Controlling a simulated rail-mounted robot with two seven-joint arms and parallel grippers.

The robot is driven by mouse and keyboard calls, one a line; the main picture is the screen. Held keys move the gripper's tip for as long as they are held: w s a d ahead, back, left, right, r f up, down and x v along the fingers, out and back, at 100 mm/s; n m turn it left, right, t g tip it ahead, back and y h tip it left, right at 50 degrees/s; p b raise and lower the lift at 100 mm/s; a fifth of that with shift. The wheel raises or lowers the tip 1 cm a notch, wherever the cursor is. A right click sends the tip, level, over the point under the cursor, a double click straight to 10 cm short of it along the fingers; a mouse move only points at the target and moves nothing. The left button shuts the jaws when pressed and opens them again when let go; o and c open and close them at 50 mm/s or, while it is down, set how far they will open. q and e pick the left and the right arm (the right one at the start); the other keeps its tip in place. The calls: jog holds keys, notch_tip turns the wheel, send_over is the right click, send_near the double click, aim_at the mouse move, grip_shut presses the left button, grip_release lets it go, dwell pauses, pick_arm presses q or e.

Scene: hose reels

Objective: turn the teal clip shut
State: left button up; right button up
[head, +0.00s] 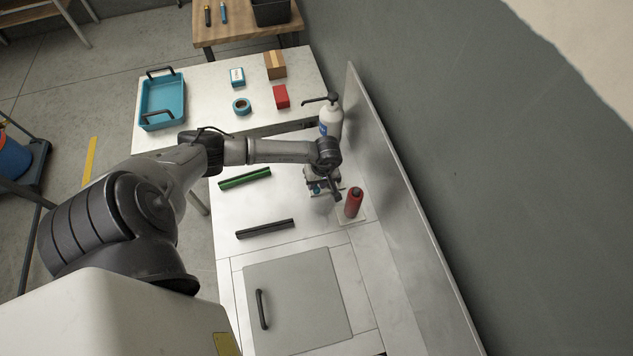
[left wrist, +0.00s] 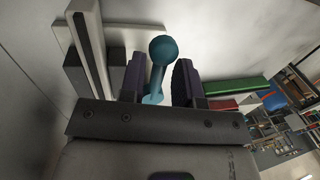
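The teal clip (left wrist: 158,75) shows in the left wrist view as a short lever with a round knob at its end. It stands between the two fingers of my left gripper (left wrist: 158,82). The fingers are apart, with a clear gap on the right of the lever; whether the left finger touches it I cannot tell. In the head view my left gripper (head: 322,190) is low over the pale worktop near the back panel. My right gripper is not in view.
A red bottle (head: 353,203) stands close right of the gripper. A white pump bottle (head: 331,120) stands behind the arm. A green bar (head: 245,179) and a black bar (head: 265,229) lie to the left. A grey panel (head: 385,190) bounds the right side.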

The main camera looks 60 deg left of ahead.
pick_arm(q)
grip_shut()
